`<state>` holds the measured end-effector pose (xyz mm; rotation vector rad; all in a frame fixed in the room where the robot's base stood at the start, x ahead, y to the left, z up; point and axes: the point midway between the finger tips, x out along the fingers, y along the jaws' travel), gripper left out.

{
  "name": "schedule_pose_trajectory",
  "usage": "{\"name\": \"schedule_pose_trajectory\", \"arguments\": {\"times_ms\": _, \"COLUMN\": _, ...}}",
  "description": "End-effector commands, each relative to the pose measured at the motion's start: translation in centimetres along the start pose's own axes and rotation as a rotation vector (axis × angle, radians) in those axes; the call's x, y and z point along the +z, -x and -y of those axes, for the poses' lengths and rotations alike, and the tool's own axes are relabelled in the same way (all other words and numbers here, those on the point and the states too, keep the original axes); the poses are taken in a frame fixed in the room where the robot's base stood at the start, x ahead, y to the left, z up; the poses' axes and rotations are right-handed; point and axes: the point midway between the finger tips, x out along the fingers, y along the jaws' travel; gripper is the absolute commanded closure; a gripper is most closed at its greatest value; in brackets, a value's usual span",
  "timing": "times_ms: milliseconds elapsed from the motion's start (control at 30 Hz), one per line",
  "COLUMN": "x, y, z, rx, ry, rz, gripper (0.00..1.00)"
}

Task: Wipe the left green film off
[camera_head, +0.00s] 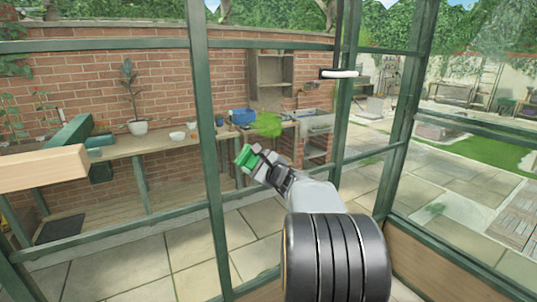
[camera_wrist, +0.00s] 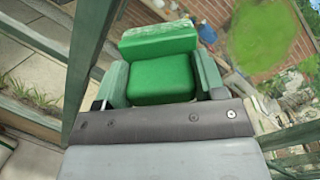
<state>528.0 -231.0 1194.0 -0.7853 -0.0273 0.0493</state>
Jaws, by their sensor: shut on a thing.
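A bright green film (camera_head: 268,125) shows as a soft-edged patch on the greenhouse glass, just above and right of my gripper in the head view. In the wrist view the film (camera_wrist: 258,35) is at the upper right. My gripper (camera_head: 247,160) is shut on a green block-like wiping pad (camera_head: 244,157). The pad (camera_wrist: 160,75) fills the space between the jaws in the wrist view. The pad appears apart from the film; its exact distance from the glass cannot be told. A smaller, faint green patch (camera_head: 434,209) shows lower right.
Green frame posts (camera_head: 207,150) stand left and right of the film. A dark bracket with a white bar (camera_head: 340,73) is at upper right. Beyond, a wooden bench (camera_head: 165,145) holds a potted plant (camera_head: 137,126) and a blue container (camera_head: 242,115). A wooden beam (camera_head: 40,170) juts in at left.

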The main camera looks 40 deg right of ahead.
Motion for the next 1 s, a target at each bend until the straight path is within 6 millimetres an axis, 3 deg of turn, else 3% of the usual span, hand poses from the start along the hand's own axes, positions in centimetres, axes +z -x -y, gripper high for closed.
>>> {"name": "schedule_pose_trajectory", "arguments": {"times_ms": 100, "x": 1.1, "y": 1.7, "z": 3.0, "rx": -0.07, "ry": 0.005, "rz": -0.065, "gripper": 0.55}}
{"name": "schedule_pose_trajectory", "arguments": {"times_ms": 200, "x": 1.8, "y": 2.7, "z": 4.7, "rx": -0.106, "ry": 0.004, "rz": -0.103, "gripper": 0.55}}
{"name": "schedule_pose_trajectory", "arguments": {"times_ms": 367, "x": 2.4, "y": 3.1, "z": 6.0, "rx": -0.13, "ry": 0.001, "rz": -0.132, "gripper": 0.55}}
{"name": "schedule_pose_trajectory", "arguments": {"times_ms": 1000, "x": 1.8, "y": -1.8, "z": 6.8, "rx": -0.131, "ry": 0.001, "rz": -0.137, "gripper": 0.55}}
